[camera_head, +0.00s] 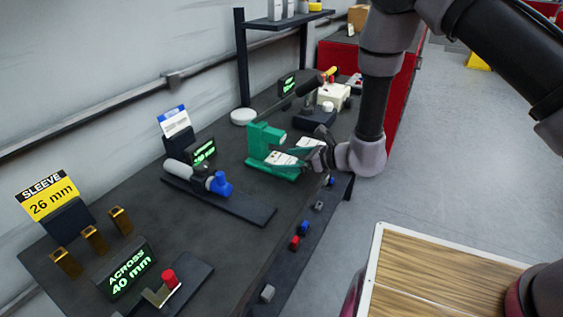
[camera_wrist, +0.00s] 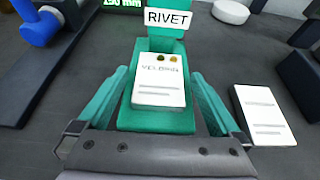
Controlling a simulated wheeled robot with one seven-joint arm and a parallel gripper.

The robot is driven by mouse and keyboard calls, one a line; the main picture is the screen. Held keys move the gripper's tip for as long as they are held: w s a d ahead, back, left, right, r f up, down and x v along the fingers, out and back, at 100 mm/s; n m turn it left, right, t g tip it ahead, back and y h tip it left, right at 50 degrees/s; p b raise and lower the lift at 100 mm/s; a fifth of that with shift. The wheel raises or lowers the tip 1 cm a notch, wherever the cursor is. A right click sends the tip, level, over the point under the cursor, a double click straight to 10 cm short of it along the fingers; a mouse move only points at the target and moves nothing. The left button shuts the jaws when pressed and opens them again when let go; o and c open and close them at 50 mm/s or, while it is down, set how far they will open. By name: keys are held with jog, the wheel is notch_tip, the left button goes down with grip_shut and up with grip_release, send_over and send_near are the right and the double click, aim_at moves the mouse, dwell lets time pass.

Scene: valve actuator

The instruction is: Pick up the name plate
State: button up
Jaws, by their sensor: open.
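The fixture stands on the dark bench in the head view (camera_head: 266,138). A second white plate (camera_wrist: 264,116) with printed lines lies to the right of the fixture. My gripper (camera_wrist: 158,88) is open, its green fingers on either side of the plate on the fixture. No contact between fingers and plate shows. In the head view my gripper (camera_head: 293,157) is at the fixture, partly covering it.
A holder with a blue-ended part (camera_head: 219,184) stands left of the fixture. Several small coloured buttons (camera_head: 304,228) line the bench's front edge. A shelf post (camera_head: 242,60) and the wall are behind. Open floor lies to the right.

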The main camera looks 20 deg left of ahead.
jog(key=c, duration=1.4)
jog(key=shift+a+r, duration=0.1)
